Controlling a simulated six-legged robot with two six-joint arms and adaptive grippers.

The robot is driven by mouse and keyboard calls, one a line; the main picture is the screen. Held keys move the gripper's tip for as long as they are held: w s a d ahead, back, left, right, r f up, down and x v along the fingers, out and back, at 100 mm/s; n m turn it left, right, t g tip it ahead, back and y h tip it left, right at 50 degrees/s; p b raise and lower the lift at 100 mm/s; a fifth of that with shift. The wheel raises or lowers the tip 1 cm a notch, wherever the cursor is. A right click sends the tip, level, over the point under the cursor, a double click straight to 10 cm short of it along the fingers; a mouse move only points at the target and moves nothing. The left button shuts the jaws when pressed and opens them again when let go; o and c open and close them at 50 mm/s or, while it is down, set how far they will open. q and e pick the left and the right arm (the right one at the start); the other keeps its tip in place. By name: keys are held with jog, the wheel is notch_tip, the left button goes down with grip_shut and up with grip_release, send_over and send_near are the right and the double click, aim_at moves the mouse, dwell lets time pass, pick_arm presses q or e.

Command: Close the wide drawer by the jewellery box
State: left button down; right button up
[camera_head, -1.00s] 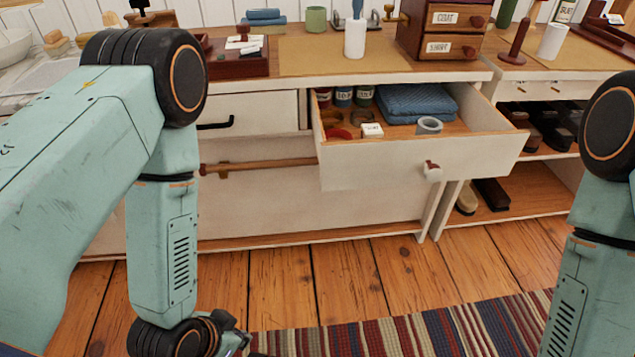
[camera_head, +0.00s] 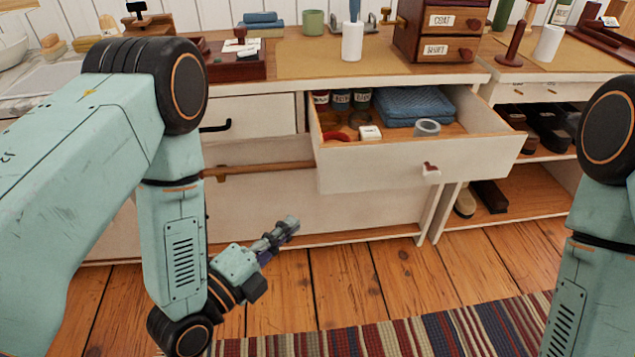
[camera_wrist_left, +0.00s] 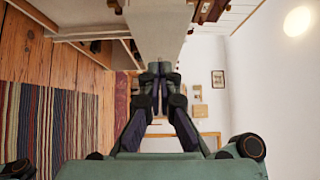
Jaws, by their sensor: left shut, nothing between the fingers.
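The wide drawer (camera_head: 415,165) is pulled out from the white cabinet, with a small knob on its pale front. It holds folded blue cloth (camera_head: 415,104), a grey ring-shaped item (camera_head: 427,127), a small white box (camera_head: 370,133) and several jars. A brown box with small labelled drawers (camera_head: 434,28), perhaps the jewellery box, stands on the worktop above it. My left gripper (camera_head: 292,224) is shut and empty, low in front of the cabinet, left of and below the drawer front, apart from it. Its shut fingers also show in the left wrist view (camera_wrist_left: 159,69). My right gripper is out of view.
A wooden rail (camera_head: 262,168) runs along the cabinet left of the drawer, below a black handle (camera_head: 216,127). Open shelves with shoes (camera_head: 490,195) stand at right. The plank floor (camera_head: 370,275) in front is clear, with a striped rug (camera_head: 400,332) nearer me.

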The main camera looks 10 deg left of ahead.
pick_arm(q)
jog(key=w+p, duration=0.1)
jog(key=b, duration=0.2)
send_near(329, 173)
jog(key=w+d, duration=0.3)
jog(key=w, duration=0.1)
jog(key=shift+w+r, duration=0.1)
jog(key=shift+w, duration=0.5)
jog(key=shift+w+a, duration=0.1)
jog(key=shift+w, duration=0.05)
